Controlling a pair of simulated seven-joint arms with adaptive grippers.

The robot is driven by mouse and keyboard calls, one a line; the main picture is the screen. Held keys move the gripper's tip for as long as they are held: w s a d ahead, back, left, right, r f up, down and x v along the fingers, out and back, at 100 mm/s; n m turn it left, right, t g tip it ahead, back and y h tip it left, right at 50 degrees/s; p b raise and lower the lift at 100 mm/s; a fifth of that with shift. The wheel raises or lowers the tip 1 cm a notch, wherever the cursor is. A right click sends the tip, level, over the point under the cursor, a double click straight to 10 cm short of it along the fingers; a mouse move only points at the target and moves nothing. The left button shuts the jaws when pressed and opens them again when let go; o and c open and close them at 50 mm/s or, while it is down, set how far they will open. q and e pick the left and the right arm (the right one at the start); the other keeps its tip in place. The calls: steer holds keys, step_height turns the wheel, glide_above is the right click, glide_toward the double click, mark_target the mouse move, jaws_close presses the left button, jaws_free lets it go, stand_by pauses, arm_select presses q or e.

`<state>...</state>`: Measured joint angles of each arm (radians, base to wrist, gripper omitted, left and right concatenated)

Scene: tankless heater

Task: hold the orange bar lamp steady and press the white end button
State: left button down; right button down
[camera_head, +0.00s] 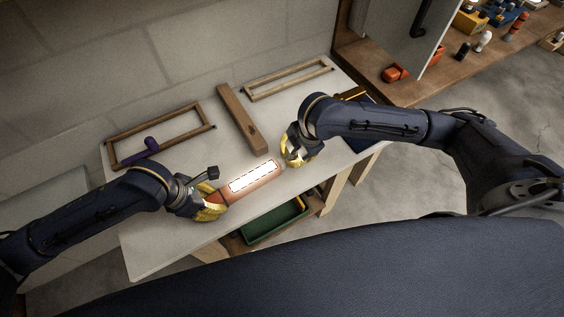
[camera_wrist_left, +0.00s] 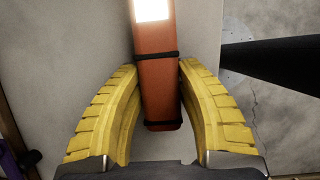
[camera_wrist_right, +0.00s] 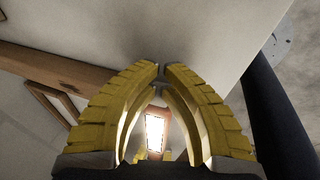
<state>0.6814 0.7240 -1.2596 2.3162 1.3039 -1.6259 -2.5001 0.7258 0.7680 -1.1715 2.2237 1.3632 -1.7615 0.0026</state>
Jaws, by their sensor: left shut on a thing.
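The orange bar lamp (camera_head: 225,195) lies slantwise above the pale table, with its long white panel (camera_head: 254,177) glowing. My left gripper (camera_head: 217,203) is shut on the lamp's near-left end. In the left wrist view the yellow fingers (camera_wrist_left: 157,75) flank the orange body (camera_wrist_left: 161,95), which has two black bands. My right gripper (camera_head: 288,160) is just off the lamp's far right end. In the right wrist view its fingertips (camera_wrist_right: 162,70) nearly meet, with nothing between them, and the lit panel (camera_wrist_right: 155,131) shows beyond the fingers. I cannot make out the white end button.
On the table (camera_head: 160,245) lie a wooden bar (camera_head: 240,117), two wooden frames (camera_head: 160,133) (camera_head: 287,79) and a purple tool (camera_head: 140,152). A green tray (camera_head: 274,224) sits below the front edge. A workbench with small tools (camera_head: 460,70) stands at the upper right.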

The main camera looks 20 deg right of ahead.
steer(key=shift+d, duration=0.1)
steer(key=shift+w+d, duration=0.15)
steer(key=shift+d, duration=0.2)
step_height(320, 180, up, 7)
stand_by(0.6)
stand_by(0.5)
arm_select(q)
steer(key=c, duration=0.9)
jaws_free()
steer(key=shift+r, duration=0.1)
steer(key=v, duration=0.5)
steer(key=shift+a+r, duration=0.2)
steer(key=shift+r, duration=0.15)
steer(key=shift+v, duration=0.75)
